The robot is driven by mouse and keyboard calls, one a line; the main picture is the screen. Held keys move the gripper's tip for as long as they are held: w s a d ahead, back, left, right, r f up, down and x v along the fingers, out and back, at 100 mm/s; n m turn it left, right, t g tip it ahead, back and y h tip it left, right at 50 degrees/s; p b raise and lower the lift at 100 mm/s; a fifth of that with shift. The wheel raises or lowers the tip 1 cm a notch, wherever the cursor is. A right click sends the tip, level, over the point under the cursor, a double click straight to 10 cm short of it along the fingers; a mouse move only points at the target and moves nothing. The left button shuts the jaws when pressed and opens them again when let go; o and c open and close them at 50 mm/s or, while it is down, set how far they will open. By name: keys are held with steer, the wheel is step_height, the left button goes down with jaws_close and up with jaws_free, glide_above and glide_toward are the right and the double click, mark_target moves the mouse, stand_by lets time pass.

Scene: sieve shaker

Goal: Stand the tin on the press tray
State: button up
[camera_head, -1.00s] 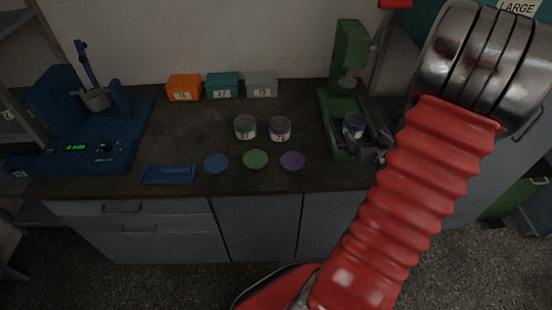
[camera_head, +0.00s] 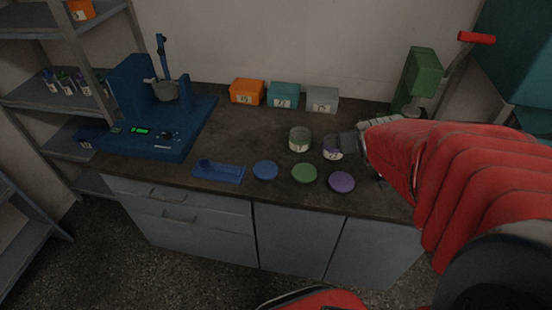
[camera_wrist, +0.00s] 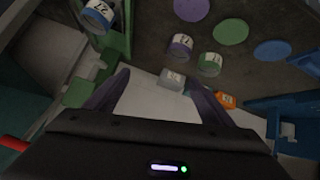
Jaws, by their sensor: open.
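The tin with a blue band and a white label (camera_wrist: 97,16) is at the upper left of the wrist view, within the green press tray (camera_wrist: 117,42). It appears upright, though its far end is cut by the frame edge. My arm hides this tin and the tray in the head view, where only the upper part of the green press (camera_head: 424,75) shows. My gripper (camera_head: 348,146) is open and clear of the blue tin, with its jaws (camera_wrist: 156,97) empty in the wrist view. In the head view it overlaps the purple-banded tin (camera_head: 331,150); whether they touch is unclear.
The green-banded tin (camera_head: 299,140) stands beside the purple one. Blue (camera_head: 265,170), green (camera_head: 304,173) and purple (camera_head: 341,182) discs lie in front. Orange (camera_head: 247,91), teal (camera_head: 283,94) and grey (camera_head: 322,99) boxes stand behind. A blue machine (camera_head: 155,115) is at left.

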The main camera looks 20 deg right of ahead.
steer(key=s+a+r+n+y, duration=0.1)
steer(key=s+a, duration=0.3)
steer(key=a, duration=0.4)
steer(key=s+a+r+n+g+y, duration=0.1)
steer(key=s+a, duration=0.3)
steer(key=a, duration=0.4)
steer(key=s+a+r+n+g+y, duration=0.1)
steer(key=s+a+r+y, duration=0.1)
steer(key=a, duration=0.6)
steer(key=shift+s+a+r+n+y, duration=0.3)
steer(key=shift+s+y, duration=0.3)
steer(key=shift+s, duration=0.4)
steer(key=shift+c, duration=0.2)
